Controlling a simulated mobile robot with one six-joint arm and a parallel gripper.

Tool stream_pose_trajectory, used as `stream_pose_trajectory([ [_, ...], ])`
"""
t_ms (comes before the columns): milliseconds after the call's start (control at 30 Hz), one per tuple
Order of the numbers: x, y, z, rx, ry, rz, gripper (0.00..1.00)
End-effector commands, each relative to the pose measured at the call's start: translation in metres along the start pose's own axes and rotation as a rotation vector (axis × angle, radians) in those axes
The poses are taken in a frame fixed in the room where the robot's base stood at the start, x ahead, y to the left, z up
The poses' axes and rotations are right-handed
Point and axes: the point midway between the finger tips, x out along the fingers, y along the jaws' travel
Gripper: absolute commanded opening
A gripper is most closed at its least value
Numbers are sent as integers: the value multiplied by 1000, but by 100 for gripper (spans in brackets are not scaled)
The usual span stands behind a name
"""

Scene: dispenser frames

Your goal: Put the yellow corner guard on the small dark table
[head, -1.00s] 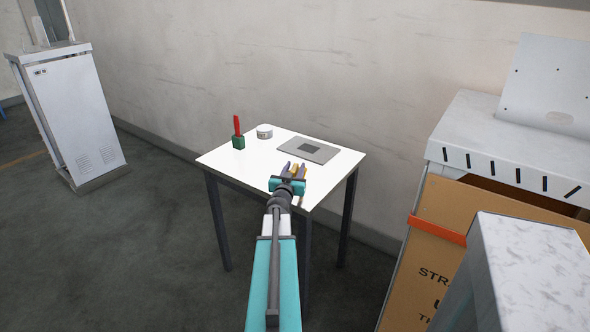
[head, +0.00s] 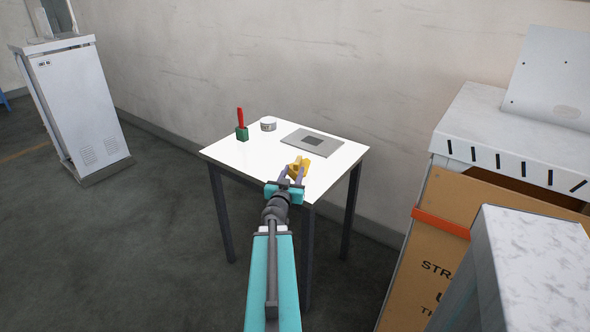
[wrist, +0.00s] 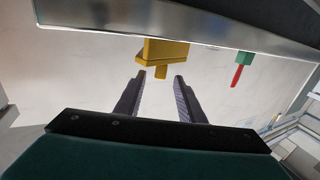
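The yellow corner guard (head: 299,167) sits on the small table (head: 228,153), near its front right part. The table has a white top and dark legs. My gripper (head: 291,172) is at the table's front edge, its fingers pointing at the guard.
On the table are a green block with a red upright piece (head: 241,130), a pale round container (head: 268,124) and a grey plate (head: 295,138). A wall stands behind. A light cabinet (head: 82,110) is at left, a cardboard box (head: 440,245) at right.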

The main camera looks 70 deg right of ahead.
Motion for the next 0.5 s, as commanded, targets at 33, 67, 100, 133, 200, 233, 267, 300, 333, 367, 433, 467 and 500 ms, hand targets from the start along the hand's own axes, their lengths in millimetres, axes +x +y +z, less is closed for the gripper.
stream_pose_trajectory([
  [33, -7, 0, 0, 0, 0, 0, 36],
  [67, -8, 0, -2, -1, -1, 0, 36],
  [100, -9, 0, -4, -1, -1, 1, 36],
  [133, -10, 0, -4, -1, -1, 1, 36],
  [200, -14, 0, -3, -1, -2, 1, 36],
  [233, -15, 0, -3, -1, -3, 1, 36],
  [267, -17, 0, -3, -1, -2, 1, 36],
  [300, -19, 0, -3, -2, -2, 1, 36],
  [333, -20, 0, -3, -1, -2, 2, 36],
  [367, -22, 0, -3, -1, -2, 2, 36],
  [433, -25, 0, -3, -2, -2, 1, 36],
  [467, -27, 0, -2, -2, -2, 1, 36],
  [500, -28, 0, -2, -1, -2, 1, 36],
])
